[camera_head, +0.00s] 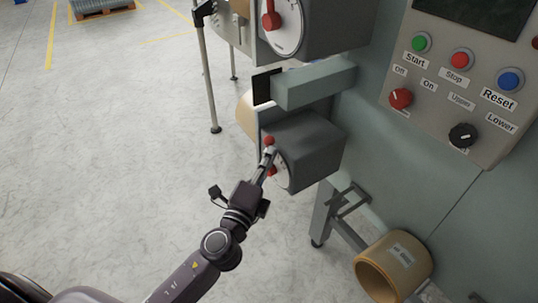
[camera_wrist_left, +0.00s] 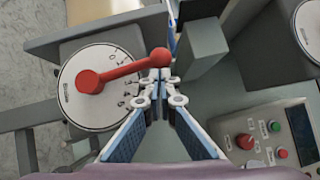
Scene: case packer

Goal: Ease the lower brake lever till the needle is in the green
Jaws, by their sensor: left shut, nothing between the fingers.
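The lower brake is a grey box (camera_head: 312,145) with a white dial face (camera_head: 282,172) and a red lever with a ball end (camera_head: 269,141). In the left wrist view the red lever (camera_wrist_left: 125,70) runs from its hub at the dial's middle to the ball, past the dial's rim. My left gripper (camera_head: 268,157) is at this lever, and its closed fingertips (camera_wrist_left: 157,76) are right beside the ball, with nothing between them. I cannot tell whether they touch it. No needle or green zone can be made out. My right gripper is in neither view.
The upper brake box (camera_head: 325,25) with its own red lever (camera_head: 270,20) is above. A grey beam (camera_head: 318,84) juts out between the boxes. A control panel (camera_head: 440,100) with buttons and knobs is at the right. A tan roll (camera_head: 385,268) is low down. Open floor lies left.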

